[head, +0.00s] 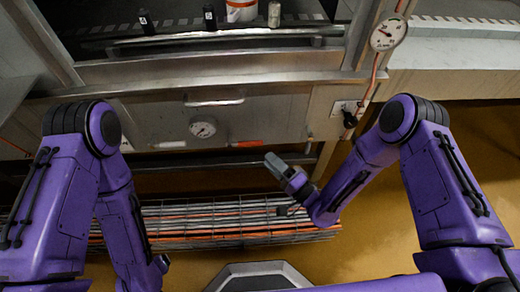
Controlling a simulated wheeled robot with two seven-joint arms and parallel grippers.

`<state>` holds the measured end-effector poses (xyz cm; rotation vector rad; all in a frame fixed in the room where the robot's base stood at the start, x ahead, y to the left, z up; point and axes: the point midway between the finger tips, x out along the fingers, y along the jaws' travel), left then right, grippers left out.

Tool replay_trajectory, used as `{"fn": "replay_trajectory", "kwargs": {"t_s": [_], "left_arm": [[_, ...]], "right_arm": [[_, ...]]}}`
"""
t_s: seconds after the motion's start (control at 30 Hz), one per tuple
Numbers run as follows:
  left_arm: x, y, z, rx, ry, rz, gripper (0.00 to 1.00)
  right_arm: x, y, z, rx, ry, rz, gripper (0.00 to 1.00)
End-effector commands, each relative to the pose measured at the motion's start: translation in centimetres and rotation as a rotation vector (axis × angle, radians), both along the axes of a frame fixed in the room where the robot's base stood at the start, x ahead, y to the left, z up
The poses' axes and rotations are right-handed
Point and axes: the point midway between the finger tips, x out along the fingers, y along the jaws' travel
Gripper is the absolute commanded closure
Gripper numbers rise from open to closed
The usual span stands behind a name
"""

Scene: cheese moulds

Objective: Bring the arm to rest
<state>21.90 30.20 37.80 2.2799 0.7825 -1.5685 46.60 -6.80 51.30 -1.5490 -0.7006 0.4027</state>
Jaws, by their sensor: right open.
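My right arm reaches in from the right, bent at the elbow, with its forearm pointing down and left. My right gripper (276,166) is at the left end of that forearm, open and with nothing seen between its fingers. It hangs in front of the steel unit, above the wire rack. My left arm (120,215) is bent, its forearm pointing down to the bottom edge. The left gripper is not visible.
A wire rack (215,222) lies low in front. Yellow floor (385,240) is open between rack and right arm.

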Motion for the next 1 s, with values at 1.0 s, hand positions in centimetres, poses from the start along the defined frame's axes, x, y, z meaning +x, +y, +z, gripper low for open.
{"fn": "replay_trajectory", "kwargs": {"t_s": [1.0], "left_arm": [[0.0, 0.0, 0.0, 0.000, 0.000, 0.000, 0.15]], "right_arm": [[-7.4, -7.1, -11.4, -0.731, 0.332, -0.151, 0.56]]}}
